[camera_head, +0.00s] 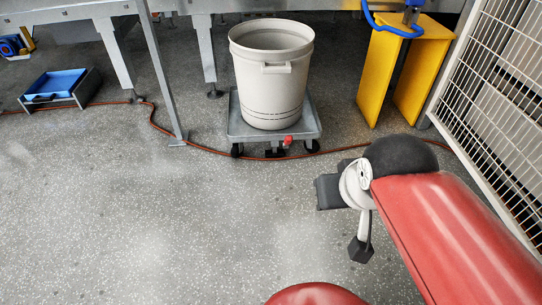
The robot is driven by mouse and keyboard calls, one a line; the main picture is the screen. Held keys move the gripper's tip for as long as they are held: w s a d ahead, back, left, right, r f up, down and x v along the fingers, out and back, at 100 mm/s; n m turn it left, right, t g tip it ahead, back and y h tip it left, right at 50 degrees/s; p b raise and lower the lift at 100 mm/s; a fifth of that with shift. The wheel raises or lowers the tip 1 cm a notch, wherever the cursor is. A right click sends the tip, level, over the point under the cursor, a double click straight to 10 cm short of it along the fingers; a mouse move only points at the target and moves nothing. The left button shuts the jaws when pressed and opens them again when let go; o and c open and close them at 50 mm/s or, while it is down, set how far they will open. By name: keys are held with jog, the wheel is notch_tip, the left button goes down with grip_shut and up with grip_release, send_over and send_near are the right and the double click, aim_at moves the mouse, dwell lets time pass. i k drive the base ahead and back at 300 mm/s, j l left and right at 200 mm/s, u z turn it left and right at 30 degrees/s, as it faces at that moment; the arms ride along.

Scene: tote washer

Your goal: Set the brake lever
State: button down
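A grey wheeled dolly (246,131) stands on the floor at the upper middle, carrying a large pale bin (270,85). A small red part (288,140), which looks like the brake lever, is at the dolly's front edge, right of its middle. It is too small to tell whether it is up or down. My red arm reaches in from the lower right. My gripper (352,222) is at its end, below and right of the dolly and apart from it. Its dark end parts show, but the opening between the fingers cannot be made out. I see nothing held in it.
An orange-red hose (200,149) runs along the floor past the dolly's front. A metal table leg (165,70) stands to the left, a yellow stand (378,75) to the right. A white mesh fence (490,110) borders the right. The floor at lower left is clear.

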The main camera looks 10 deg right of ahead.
aim_at(289, 139)
jog(key=i+j+z, duration=0.1)
jog(key=j+z, duration=0.15)
jog(key=j, duration=0.4)
jog(key=j+z, duration=0.25)
jog(key=j, duration=0.45)
jog(key=k+l, duration=0.15)
jog(key=k, duration=0.25)
jog(key=k+l, duration=0.2)
jog(key=k, duration=0.15)
jog(key=i+u, duration=0.95)
jog(key=k+l, duration=0.05)
jog(key=k, duration=0.05)
